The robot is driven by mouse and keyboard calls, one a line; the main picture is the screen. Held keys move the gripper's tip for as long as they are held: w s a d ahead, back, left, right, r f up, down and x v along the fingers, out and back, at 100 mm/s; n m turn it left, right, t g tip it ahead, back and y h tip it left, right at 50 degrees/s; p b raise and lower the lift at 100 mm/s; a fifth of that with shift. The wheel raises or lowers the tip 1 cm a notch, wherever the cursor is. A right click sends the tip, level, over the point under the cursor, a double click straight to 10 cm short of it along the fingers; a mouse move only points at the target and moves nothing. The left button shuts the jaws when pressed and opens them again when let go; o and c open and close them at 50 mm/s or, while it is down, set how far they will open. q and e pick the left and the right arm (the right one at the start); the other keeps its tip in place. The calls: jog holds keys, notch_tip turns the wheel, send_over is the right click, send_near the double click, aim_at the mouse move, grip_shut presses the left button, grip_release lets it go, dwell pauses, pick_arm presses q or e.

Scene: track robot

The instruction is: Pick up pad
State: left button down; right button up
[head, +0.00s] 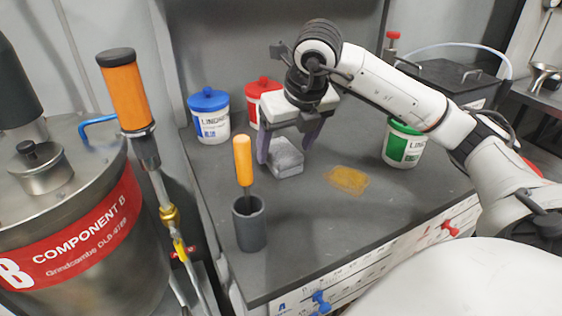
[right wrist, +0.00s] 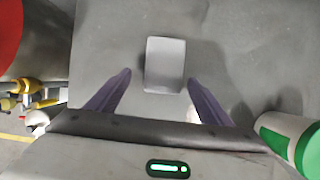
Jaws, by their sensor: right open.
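The pad (head: 284,160) is a light grey block lying on the dark grey bench top. My right gripper (head: 289,152) is over it, with its fingers spread to either side of the pad in the head view. In the right wrist view the pad (right wrist: 165,65) lies flat, ahead of and between the two open purple-grey fingers (right wrist: 160,95). The gripper is open and holds nothing. I cannot tell the exact height of the fingertips over the bench. My left gripper is not in view.
A grey cup (head: 249,226) with an orange-handled tool stands left of the pad. Blue-lidded (head: 209,117), red-lidded (head: 262,98) and green-lidded (head: 403,143) tubs stand around it. A yellow patch (head: 348,180) marks the bench. The front middle of the bench (head: 320,220) is clear.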

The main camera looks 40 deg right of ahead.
aim_at(285, 152)
jog(key=x, duration=0.4)
jog(key=shift+w+d+f, duration=0.15)
jog(key=shift+w+d, duration=0.1)
jog(key=shift+d, duration=0.15)
jog(key=c, duration=1.1)
jog(key=shift+o, duration=0.2)
